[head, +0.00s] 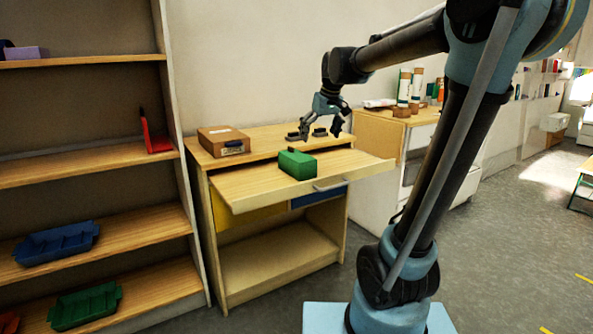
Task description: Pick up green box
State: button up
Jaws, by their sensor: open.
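The green box (297,164) sits on the pulled-out wooden board (252,188) of a small wooden table. My gripper (320,134) is open and empty. In the picture it appears above and slightly right of the box, apart from it, with its fingers pointing down. I cannot tell the exact distance in depth between the fingers and the box.
A shelf unit at left holds a blue tray (56,243), a green tray (85,306) and a red item (155,137). A cabinet with bottles stands right.

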jog(key=n, duration=0.1)
send_near(298, 155)
jog(key=shift+y, duration=0.3)
jog(key=x, duration=0.4)
jog(key=s+x, duration=0.1)
jog(key=x, duration=0.1)
jog(key=shift+w+f, duration=0.1)
jog(key=shift+f, duration=0.4)
jog(key=shift+w+x, duration=0.15)
jog(key=shift+x, duration=1.15)
jog(key=shift+w+x, duration=0.2)
jog(key=shift+x, duration=1.05)
jog(key=shift+d, duration=0.15)
jog(key=shift+r, duration=0.1)
jog(key=c, duration=1.2)
